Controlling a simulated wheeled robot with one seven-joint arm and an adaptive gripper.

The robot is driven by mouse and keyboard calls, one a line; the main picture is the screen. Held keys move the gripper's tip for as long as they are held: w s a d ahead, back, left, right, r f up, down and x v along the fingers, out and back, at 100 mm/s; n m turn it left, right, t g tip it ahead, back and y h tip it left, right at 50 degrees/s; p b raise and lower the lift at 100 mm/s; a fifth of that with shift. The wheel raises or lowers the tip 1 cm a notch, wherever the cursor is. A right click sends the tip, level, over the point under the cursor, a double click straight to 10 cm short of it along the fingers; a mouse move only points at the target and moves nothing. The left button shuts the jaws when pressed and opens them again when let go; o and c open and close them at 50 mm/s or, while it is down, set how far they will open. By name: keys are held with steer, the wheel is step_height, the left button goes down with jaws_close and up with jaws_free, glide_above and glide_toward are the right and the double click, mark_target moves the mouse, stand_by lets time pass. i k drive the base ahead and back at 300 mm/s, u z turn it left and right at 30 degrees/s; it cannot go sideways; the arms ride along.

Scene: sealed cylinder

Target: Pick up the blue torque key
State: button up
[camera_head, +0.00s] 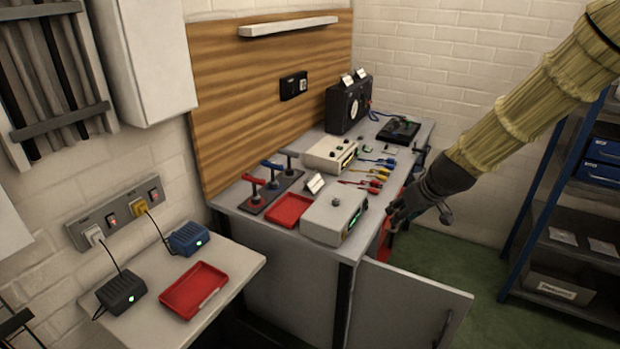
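The blue torque key (272,165) appears to be the blue T-shaped handle standing upright in a dark rack (262,205) on the left part of the grey workbench. A red T-handle (253,181) stands in front of it, and a dark one (289,155) stands behind it. My gripper (396,215) is dark and hangs at the bench's right front edge, well to the right of the rack. Nothing is visible in it. Its fingers are small and dark here, so I cannot tell whether they are open or shut.
A red tray (289,210) and a grey meter box (333,216) lie between rack and gripper. Coloured leads (372,178) lie behind. A cabinet door (410,303) stands open below. A side table (238,260) holds another red tray (194,290). Blue-framed shelves (575,210) stand right.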

mark_target(273, 183)
steer(key=z, duration=0.9)
steer(key=i, duration=1.5)
steer(key=u, duration=2.2)
